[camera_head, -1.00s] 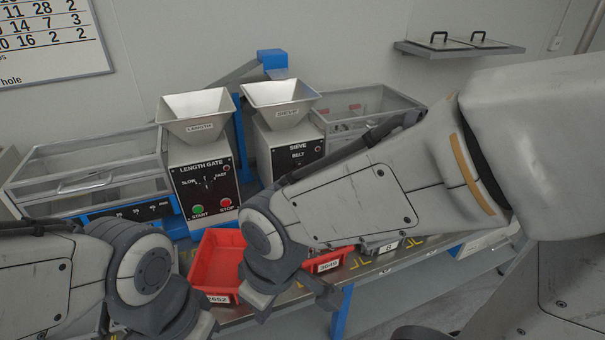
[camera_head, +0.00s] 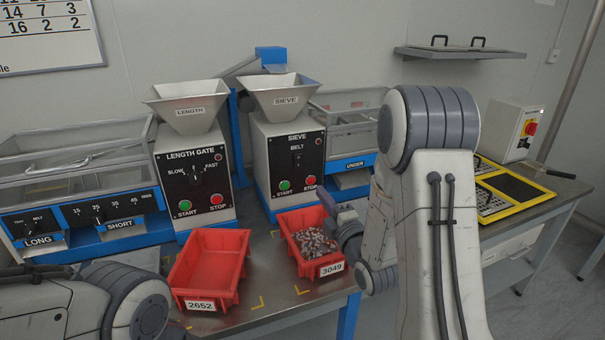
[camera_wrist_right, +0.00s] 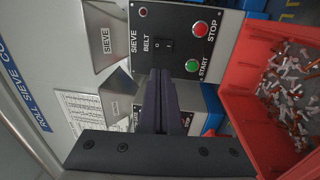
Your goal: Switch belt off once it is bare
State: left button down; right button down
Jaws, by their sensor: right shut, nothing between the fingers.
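The sieve machine (camera_head: 291,165) has a black panel with a BELT rocker switch (camera_head: 298,160), a green START button (camera_head: 284,185) and a red STOP button (camera_head: 310,180). My right gripper (camera_head: 326,201) is shut and empty in front of this panel, above the bin of parts. In the right wrist view its fingertips (camera_wrist_right: 161,76) point at the panel, just below the BELT switch (camera_wrist_right: 163,44) and left of START (camera_wrist_right: 192,65). They look apart from the switch. The sieve's clear-sided guard (camera_head: 350,118) is partly behind my right arm; the belt surface inside cannot be made out. My left gripper is out of view.
A red bin labelled 3049 (camera_head: 331,269) holds many small metal parts. A red bin labelled 2652 (camera_head: 233,291) looks empty. The length gate machine (camera_head: 193,175) stands left of the sieve. A yellow-edged tray (camera_head: 533,210) and a box with a red knob (camera_head: 514,132) are at right.

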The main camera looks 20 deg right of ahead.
jog(key=shift+d+r, duration=0.1)
jog(key=shift+d, duration=0.05)
jog(key=p, duration=0.3)
send_near(299, 158)
jog(key=w, duration=0.6)
jog(key=shift+w+r, duration=0.35)
jog(key=shift+w, duration=0.05)
